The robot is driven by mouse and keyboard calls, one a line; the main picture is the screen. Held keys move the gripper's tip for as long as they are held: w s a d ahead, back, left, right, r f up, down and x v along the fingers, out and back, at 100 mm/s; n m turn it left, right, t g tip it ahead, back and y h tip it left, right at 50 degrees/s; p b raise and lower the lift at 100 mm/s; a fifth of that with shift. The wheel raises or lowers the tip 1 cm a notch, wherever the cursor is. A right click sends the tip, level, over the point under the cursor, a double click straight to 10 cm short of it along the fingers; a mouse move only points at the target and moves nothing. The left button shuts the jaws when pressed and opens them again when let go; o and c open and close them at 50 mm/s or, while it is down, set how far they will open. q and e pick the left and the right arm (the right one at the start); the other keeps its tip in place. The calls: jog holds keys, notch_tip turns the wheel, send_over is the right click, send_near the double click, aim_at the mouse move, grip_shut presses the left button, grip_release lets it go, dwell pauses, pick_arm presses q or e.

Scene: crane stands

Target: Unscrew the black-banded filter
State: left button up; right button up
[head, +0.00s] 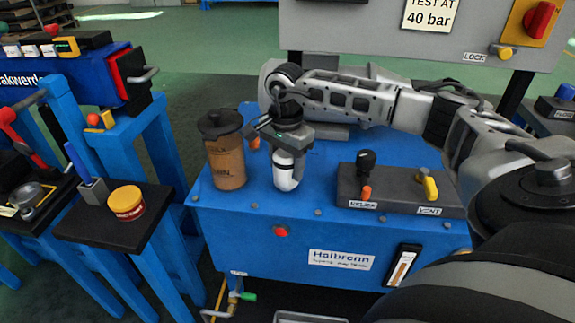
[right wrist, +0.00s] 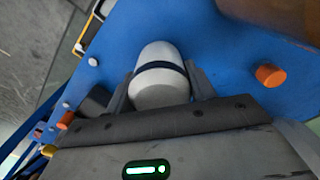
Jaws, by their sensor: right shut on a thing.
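The black-banded filter (head: 284,172) is a white cylinder with a thin black band, on the blue stand (head: 325,222) in the head view. It also shows in the right wrist view (right wrist: 160,88), its rounded white end pointing away from the gripper. My right gripper (head: 287,150) is above the filter with its fingers around it, shut on it. In the right wrist view the fingers (right wrist: 160,92) press on both sides of the filter. Its upper end is hidden by the gripper. My left gripper is not in view.
A brown canister (head: 226,162) with a black cap stands close left of the filter. To the right is a dark block (head: 398,190) with a black knob and a yellow vent lever. A side stand at left holds a yellow tub (head: 127,201).

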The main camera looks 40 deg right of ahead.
jog(key=shift+r+n, duration=0.15)
jog(key=shift+n, duration=1.05)
jog(key=shift+n, duration=0.6)
jog(key=n, duration=0.4)
jog(key=o, duration=1.1)
jog(key=shift+c, duration=0.7)
